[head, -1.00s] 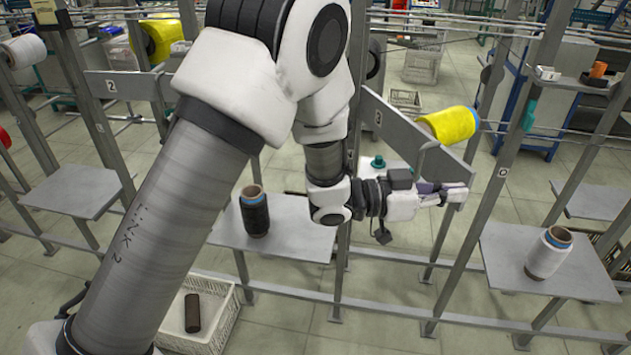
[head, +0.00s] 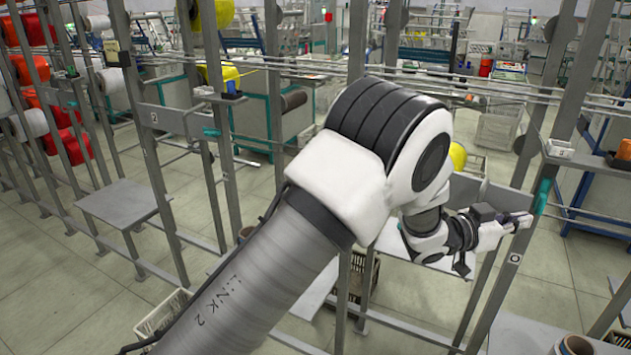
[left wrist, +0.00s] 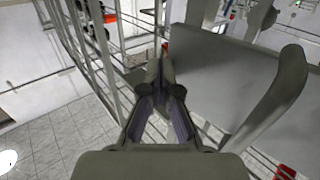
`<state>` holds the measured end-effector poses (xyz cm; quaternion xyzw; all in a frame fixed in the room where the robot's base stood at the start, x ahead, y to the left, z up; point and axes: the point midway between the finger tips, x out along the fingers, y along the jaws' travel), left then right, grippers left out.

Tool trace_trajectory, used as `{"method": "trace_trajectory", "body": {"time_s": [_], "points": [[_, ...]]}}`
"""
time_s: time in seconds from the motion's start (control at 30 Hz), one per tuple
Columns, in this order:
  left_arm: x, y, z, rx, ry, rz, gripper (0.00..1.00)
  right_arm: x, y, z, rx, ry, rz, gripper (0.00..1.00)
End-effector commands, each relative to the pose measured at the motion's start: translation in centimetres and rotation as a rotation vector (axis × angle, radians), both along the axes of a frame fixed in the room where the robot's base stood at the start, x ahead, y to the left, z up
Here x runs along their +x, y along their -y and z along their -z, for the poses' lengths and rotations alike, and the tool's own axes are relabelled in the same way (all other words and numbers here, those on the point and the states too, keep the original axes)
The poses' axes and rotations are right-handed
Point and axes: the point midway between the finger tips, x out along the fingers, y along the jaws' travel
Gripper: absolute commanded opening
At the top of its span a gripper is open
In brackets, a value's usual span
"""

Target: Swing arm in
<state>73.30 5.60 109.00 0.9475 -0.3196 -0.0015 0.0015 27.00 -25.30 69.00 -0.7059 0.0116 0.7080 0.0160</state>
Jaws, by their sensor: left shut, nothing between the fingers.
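The grey swing arm (head: 488,192) shows in the head view as a flat plate, partly hidden by my left arm. A yellow bobbin (head: 458,156) shows at its left end, mostly covered. My left gripper (head: 524,221) is shut and empty in front of the plate, its tips near an upright post. In the left wrist view, the gripper's fingertips (left wrist: 164,72) are together. A broad grey plate (left wrist: 222,88) lies to their right, and a curved grey bar (left wrist: 285,90) stands before it. I cannot tell whether the fingers touch the plate. My right gripper is not in view.
Grey posts and rails fill the rack. A teal piece (head: 543,196) is on the right post. A grey shelf (head: 115,204) is empty at left. A white crate (head: 165,318) stands on the floor. A bobbin top (head: 577,346) shows at bottom right.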

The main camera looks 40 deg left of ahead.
Motion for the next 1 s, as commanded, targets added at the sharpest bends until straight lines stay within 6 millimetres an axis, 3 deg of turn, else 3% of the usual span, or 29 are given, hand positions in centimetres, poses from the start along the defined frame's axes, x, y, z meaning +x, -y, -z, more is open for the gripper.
{"method": "trace_trajectory", "body": {"time_s": [0.3, 1.0], "points": [[2.3, -0.1, 0.0, 0.001, 0.0, -0.081, 0.0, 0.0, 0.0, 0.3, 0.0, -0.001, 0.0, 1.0], [2.4, -0.1, 0.0, 0.001, 0.0, -0.09, 0.0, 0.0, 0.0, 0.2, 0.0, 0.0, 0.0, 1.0]]}}
